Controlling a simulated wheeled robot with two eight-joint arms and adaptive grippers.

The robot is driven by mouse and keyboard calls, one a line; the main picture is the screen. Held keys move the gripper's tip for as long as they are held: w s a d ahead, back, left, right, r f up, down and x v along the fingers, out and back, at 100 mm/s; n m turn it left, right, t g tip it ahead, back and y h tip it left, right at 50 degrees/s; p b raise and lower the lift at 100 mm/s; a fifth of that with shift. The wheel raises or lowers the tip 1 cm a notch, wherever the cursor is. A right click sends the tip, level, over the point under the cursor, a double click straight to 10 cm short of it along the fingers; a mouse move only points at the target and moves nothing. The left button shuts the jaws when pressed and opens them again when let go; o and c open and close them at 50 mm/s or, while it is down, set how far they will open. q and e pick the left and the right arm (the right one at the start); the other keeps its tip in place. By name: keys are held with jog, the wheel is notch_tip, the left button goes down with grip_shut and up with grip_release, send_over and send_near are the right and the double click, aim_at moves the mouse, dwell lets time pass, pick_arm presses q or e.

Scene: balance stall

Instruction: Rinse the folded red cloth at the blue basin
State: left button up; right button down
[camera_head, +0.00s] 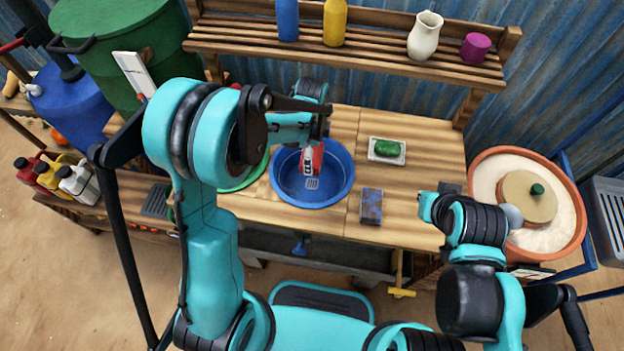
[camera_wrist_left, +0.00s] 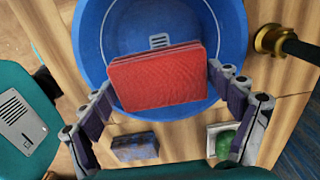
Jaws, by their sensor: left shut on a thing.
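The red cloth (camera_head: 317,157) is folded into a thick pad over the blue basin (camera_head: 345,186). My left gripper (camera_head: 309,163) comes down from above and is shut on it. In the left wrist view, the fingers (camera_wrist_left: 162,80) press on the two ends of the cloth (camera_wrist_left: 157,82), which covers part of the basin's rim (camera_wrist_left: 238,35). A pale slotted patch shows on the basin floor; I cannot tell whether there is water or whether the cloth touches the basin. My right arm is bent over the bench's right end, its jaws hidden behind the wrist.
A blue patterned block (camera_head: 371,207) and a green soap on a white dish (camera_head: 400,160) stand right of the basin. A green basin (camera_head: 256,170) is left, partly behind my arm. A brass fitting (camera_wrist_left: 273,40) is near the rim. A shelf (camera_head: 380,50) runs behind.

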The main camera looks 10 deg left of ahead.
dwell(0.4)
pick_arm(q)
jog(key=shift+r+p, duration=1.4)
jog(key=shift+r, duration=0.65)
